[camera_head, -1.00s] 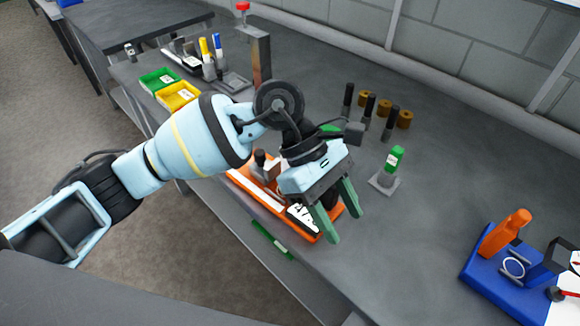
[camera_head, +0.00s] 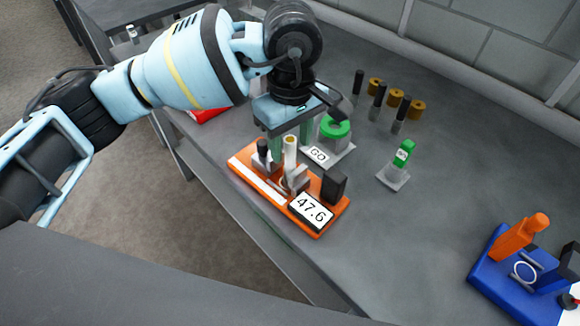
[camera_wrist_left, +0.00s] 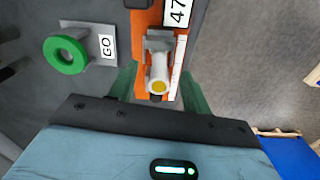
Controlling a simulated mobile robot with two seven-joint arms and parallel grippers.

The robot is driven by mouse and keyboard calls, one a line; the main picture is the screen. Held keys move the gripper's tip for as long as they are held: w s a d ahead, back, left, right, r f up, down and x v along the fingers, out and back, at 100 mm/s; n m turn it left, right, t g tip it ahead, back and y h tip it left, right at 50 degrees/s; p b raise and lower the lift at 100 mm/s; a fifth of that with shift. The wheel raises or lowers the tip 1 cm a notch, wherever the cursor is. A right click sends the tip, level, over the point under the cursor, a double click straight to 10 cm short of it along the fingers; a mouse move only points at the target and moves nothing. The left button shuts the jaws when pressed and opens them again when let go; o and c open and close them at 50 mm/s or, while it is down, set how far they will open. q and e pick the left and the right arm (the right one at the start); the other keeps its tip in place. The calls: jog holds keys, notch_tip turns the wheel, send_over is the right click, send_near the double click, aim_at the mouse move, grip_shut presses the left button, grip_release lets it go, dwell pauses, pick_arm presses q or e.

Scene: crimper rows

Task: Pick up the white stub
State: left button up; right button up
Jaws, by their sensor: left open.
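The white stub (camera_head: 290,152) is a pale upright cylinder with a yellow-gold end, held in a grey mount on the orange fixture (camera_head: 243,160). In the left wrist view the stub (camera_wrist_left: 158,70) shows with its yellow end toward me, between the green fingers. My left gripper (camera_head: 291,145) points down over the fixture. Its fingers are open on either side of the stub, and the stub is not gripped. Whether a finger touches it I cannot tell. The gripper also shows in the left wrist view (camera_wrist_left: 159,88). My right gripper is not in view.
The fixture's display (camera_head: 311,211) reads 47.6, with a black block (camera_head: 333,186) beside it. A GO gauge with a green ring (camera_head: 334,127) stands close behind. A green-topped piece (camera_head: 404,153), black pins, brown rings and a blue fixture (camera_head: 490,270) stand farther right. Bench between them is clear.

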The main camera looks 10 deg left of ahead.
aim_at(290, 158)
pick_arm(q)
jog(key=shift+f, duration=0.2)
notch_tip(290, 158, down, 5)
jog(key=shift+w+a+r+p, duration=0.1)
jog(key=shift+a+p, duration=0.05)
jog(key=shift+p, duration=0.2)
jog(key=shift+c, duration=0.2)
grip_shut()
